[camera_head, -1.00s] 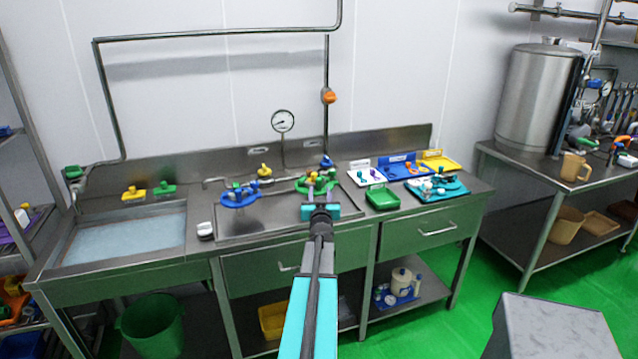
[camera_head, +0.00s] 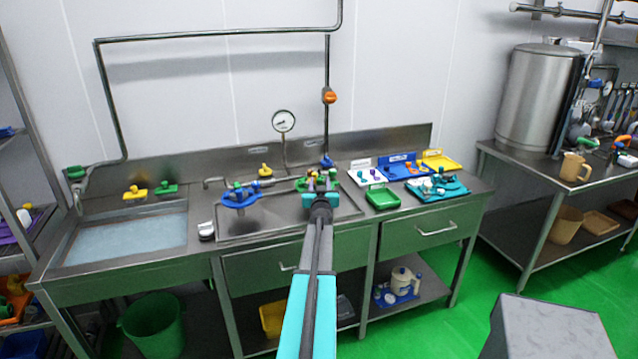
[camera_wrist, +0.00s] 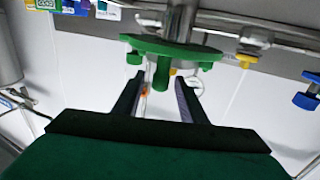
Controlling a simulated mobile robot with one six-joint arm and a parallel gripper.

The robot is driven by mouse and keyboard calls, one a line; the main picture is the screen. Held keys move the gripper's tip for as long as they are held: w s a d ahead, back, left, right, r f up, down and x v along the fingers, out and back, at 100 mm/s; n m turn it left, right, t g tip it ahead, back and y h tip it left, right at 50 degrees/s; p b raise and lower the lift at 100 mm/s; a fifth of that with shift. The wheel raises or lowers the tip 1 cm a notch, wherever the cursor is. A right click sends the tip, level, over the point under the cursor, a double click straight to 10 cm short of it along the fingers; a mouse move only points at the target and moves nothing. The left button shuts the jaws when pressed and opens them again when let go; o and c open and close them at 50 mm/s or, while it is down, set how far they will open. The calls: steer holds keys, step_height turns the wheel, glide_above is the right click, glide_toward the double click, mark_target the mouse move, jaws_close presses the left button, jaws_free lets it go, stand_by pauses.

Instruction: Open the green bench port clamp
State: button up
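The green clamp (camera_head: 301,184) is on the bench's back section, mostly hidden behind my gripper (camera_head: 320,196) in the head view. In the wrist view the green clamp (camera_wrist: 178,49) is a wide flat piece around a metal pipe, with a green stem pointing down toward me. My gripper's two dark fingers (camera_wrist: 160,82) are apart, one on each side of that stem. A gap shows between the fingers and the stem; I cannot tell whether anything touches.
A similar blue clamp (camera_head: 239,198) stands to the left. A green tray (camera_head: 382,199), a white tray (camera_head: 367,176) and a teal tray (camera_head: 450,193) lie to the right. A pressure gauge (camera_head: 283,121) stands behind. A sink (camera_head: 125,240) is at the left.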

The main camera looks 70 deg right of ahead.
steer(key=shift+w+d, duration=0.25)
steer(key=shift+d, duration=0.35)
